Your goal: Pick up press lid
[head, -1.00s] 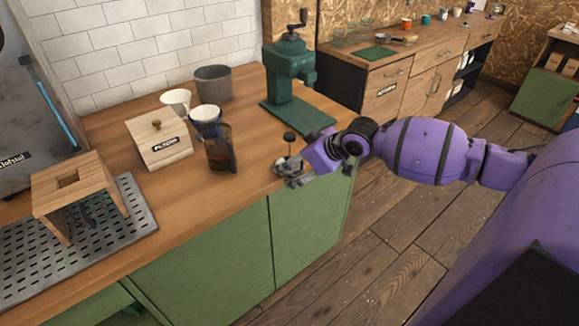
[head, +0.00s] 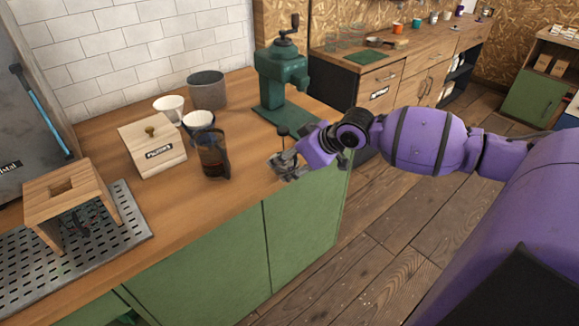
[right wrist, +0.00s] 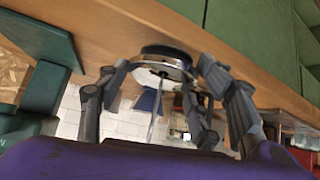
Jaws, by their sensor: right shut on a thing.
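My right gripper (head: 284,168) is at the counter's front edge, to the right of the glass press. It is shut on the press lid, whose dark knob (head: 282,131) stands up above the fingers. In the right wrist view, the lid (right wrist: 165,70) shows as a silver disc with a black rim, between the fingers of my right gripper (right wrist: 165,90), with a thin rod. The glass press (head: 212,160) stands upright on the counter with dark liquid inside and no lid on it. My left gripper is not in view.
A green grinder (head: 283,80) stands behind my right gripper. A wooden box (head: 152,150), white cups (head: 168,107) and a grey canister (head: 207,90) stand left and behind the press. A wooden stand (head: 65,190) is on a drip tray (head: 135,222). The front counter strip is clear.

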